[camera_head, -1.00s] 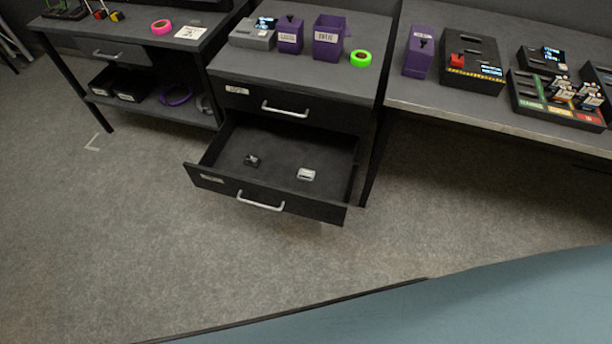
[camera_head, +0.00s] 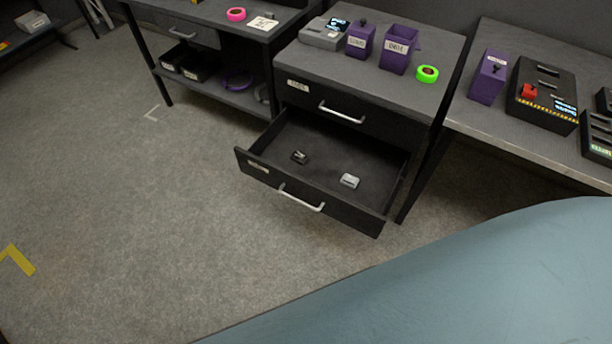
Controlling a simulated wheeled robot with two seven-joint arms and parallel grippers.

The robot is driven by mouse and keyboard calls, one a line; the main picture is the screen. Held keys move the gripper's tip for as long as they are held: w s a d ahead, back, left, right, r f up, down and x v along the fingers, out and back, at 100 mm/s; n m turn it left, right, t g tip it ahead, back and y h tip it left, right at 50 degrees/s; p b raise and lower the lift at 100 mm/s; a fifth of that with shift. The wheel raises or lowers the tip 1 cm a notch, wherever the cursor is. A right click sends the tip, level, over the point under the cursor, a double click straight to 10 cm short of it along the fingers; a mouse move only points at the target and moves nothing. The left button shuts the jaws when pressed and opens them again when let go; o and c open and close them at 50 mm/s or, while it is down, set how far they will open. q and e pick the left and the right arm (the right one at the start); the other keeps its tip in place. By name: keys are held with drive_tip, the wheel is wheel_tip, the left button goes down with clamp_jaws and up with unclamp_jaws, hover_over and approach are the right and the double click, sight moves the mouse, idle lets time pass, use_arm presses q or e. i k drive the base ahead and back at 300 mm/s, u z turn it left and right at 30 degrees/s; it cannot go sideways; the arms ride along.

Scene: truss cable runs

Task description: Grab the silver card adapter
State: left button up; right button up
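A small silver piece (camera_head: 349,181), which looks like the silver card adapter, lies on the floor of an open black drawer (camera_head: 310,199). It is in the right half of the drawer, apart from the walls. A small black piece (camera_head: 299,157) lies to its left in the same drawer. The drawer is the lower one of a dark cabinet and is pulled out, with a silver handle on its front. Neither of my grippers shows in the head view.
A closed drawer (camera_head: 322,107) sits above the open one. The cabinet top (camera_head: 372,82) holds purple bins, a grey device and green tape. A bench (camera_head: 535,148) stands at the right. A blue-grey surface (camera_head: 450,290) fills the lower right.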

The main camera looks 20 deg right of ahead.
sight(351, 182)
drive_tip(key=u, duration=0.75)
drive_tip(key=i, duration=2.95)
drive_tip(key=z, duration=3.5)
drive_tip(key=i, duration=0.55)
drive_tip(key=u, duration=0.05)
